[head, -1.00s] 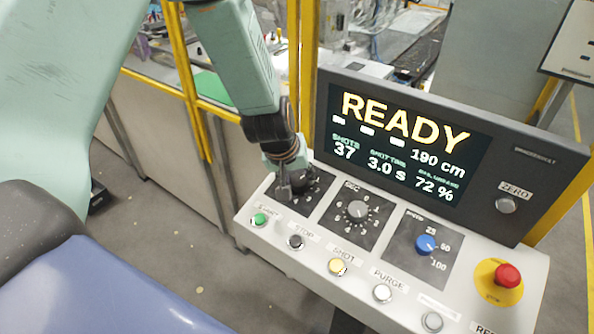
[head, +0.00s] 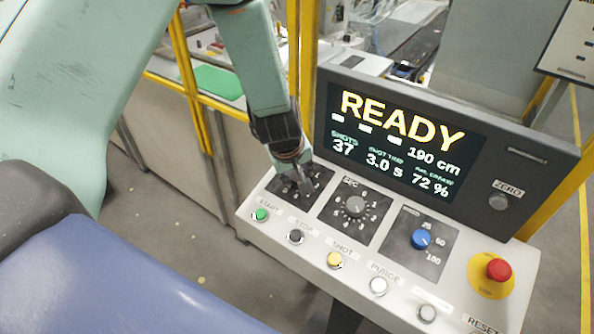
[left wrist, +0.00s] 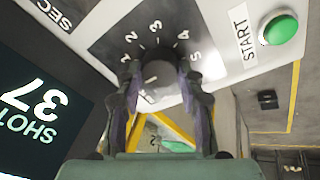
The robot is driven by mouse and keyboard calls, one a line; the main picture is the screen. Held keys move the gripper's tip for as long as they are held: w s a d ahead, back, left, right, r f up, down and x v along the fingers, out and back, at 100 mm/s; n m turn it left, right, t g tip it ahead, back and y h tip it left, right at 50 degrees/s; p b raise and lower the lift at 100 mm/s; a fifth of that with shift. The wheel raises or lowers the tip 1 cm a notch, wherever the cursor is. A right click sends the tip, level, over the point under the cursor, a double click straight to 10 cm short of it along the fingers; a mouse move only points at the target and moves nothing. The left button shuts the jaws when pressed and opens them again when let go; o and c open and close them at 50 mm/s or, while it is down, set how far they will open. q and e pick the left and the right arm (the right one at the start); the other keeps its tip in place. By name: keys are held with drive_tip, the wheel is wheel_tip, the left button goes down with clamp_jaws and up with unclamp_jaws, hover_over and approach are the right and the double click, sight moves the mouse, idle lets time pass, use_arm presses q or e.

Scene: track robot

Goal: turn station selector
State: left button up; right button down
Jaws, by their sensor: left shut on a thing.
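The station selector is a dark round knob (left wrist: 157,82) on a black plate numbered 1 to 5, seen in the left wrist view. In the head view its plate (head: 322,176) is at the panel's left end, and the knob is mostly hidden by my gripper. My left gripper (left wrist: 160,95) has a finger on each side of the knob and is shut on it. In the head view the left gripper (head: 303,186) reaches down onto that plate from above. A white pointer mark shows on the knob's lower left side in the wrist view. My right gripper is in neither view.
Beside the selector are a grey SEC dial (head: 355,206) and a blue dial (head: 421,239). The green START button (head: 261,214) and several other buttons line the front edge. A red mushroom button (head: 499,270) is at right. The screen (head: 402,147) reads READY.

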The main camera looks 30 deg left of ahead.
use_arm(q)
drive_tip(key=shift+s+f, duration=0.1)
drive_tip(key=shift+s, duration=0.05)
drive_tip(key=o, duration=1.2)
drive_tip(key=shift+d, duration=0.1)
drive_tip(key=shift+r, duration=0.65)
drive_tip(key=shift+v, duration=3.1)
drive_tip(key=shift+s+r, duration=0.1)
drive_tip(key=shift+s, duration=0.15)
